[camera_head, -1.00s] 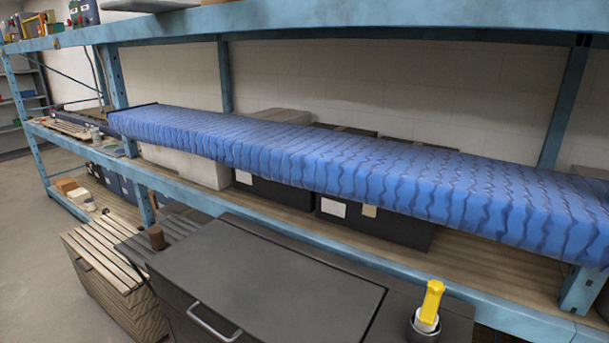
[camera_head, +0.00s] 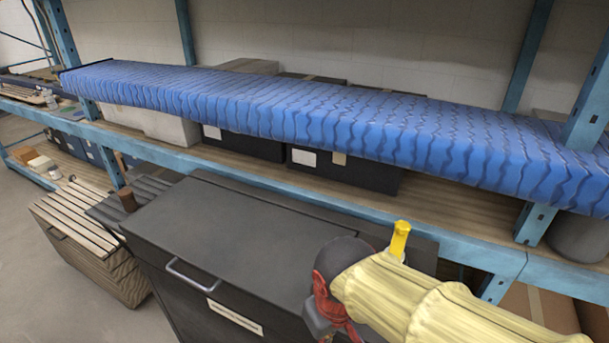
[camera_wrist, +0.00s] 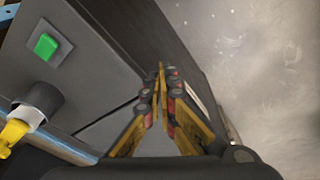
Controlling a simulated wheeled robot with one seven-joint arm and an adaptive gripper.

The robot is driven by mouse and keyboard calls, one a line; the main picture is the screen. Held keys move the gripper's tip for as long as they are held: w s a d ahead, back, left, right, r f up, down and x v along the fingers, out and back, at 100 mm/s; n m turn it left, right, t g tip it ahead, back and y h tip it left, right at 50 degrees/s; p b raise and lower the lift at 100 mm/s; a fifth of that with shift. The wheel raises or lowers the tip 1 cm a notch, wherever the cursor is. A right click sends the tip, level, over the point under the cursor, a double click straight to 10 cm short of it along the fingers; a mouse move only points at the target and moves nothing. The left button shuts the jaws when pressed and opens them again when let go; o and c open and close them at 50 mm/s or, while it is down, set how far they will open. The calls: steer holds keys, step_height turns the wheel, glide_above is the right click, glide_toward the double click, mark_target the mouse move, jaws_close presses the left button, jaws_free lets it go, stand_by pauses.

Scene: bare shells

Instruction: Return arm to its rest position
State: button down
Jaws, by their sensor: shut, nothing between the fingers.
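My gripper (camera_wrist: 161,72) shows in the wrist view with its yellow and dark fingers meeting at the tips and nothing between them. It points down past the edge of the dark cabinet, with grey floor to the right. In the head view my arm (camera_head: 425,300), in a pale yellow cover, reaches in from the lower right. A dark rounded part and a red part show at its end, over the cabinet's right side. The fingers cannot be made out there.
A yellow-topped item (camera_head: 399,238) stands behind my arm; in the wrist view, a yellow item (camera_wrist: 14,132) is near a green button (camera_wrist: 46,45). A slatted wooden box (camera_head: 85,240) stands left.

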steer(key=s+d+r+m+t, duration=0.1)
steer(key=s+d+r+m, duration=0.1)
steer(key=d, duration=0.5)
steer(key=s+d+r+m+t, duration=0.2)
steer(key=d+r+m, duration=0.2)
steer(key=d, duration=0.4)
steer(key=shift+s+r+h, duration=0.3)
steer(key=shift+r, duration=0.05)
